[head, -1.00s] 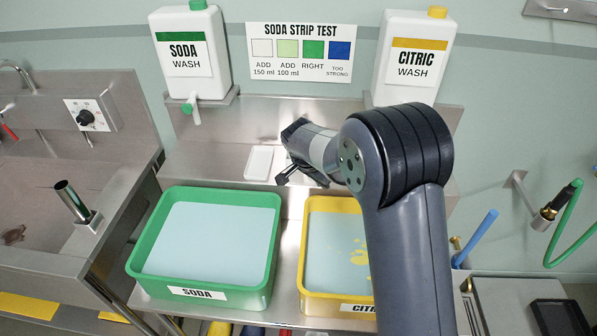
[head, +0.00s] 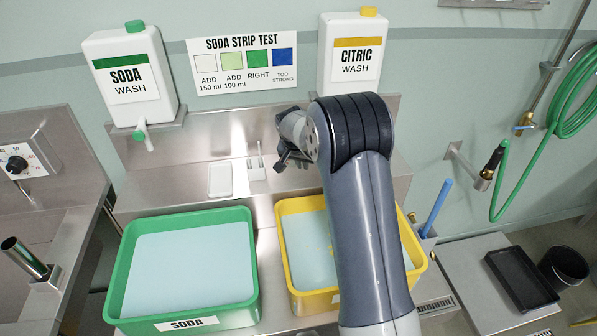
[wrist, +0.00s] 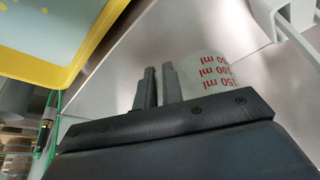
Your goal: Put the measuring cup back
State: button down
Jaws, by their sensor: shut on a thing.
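The measuring cup (wrist: 208,78) is clear with red ml marks and shows upside down in the wrist view, right beside my fingers. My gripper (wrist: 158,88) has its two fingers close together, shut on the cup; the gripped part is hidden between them. In the head view my gripper (head: 284,160) is above the steel bench behind the yellow tub, and the cup is hidden there by my arm.
The green soda tub (head: 250,270) and yellow citric tub (head: 283,235) hold pale liquid. A white dish (head: 220,180) and a small white holder (head: 256,172) stand on the bench left of my gripper. Soda (head: 130,80) and citric (head: 352,55) jugs hang behind.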

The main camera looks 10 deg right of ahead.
aim_at(304, 179)
notch_tip(304, 179, down, 4)
jog(key=shift+r+p, duration=0.15)
jog(key=shift+p, duration=0.35)
jog(key=shift+f, duration=0.35)
jog(key=shift+f, duration=0.2)
jog(key=c, duration=1.5)
grip_release()
jog(key=shift+r, duration=0.1)
jog(key=shift+c, duration=0.2)
jog(key=shift+r, duration=0.1)
jog(key=b+v, duration=0.2)
jog(key=v, duration=1)
jog(key=shift+b, duration=0.35)
jog(key=shift+a, duration=0.1)
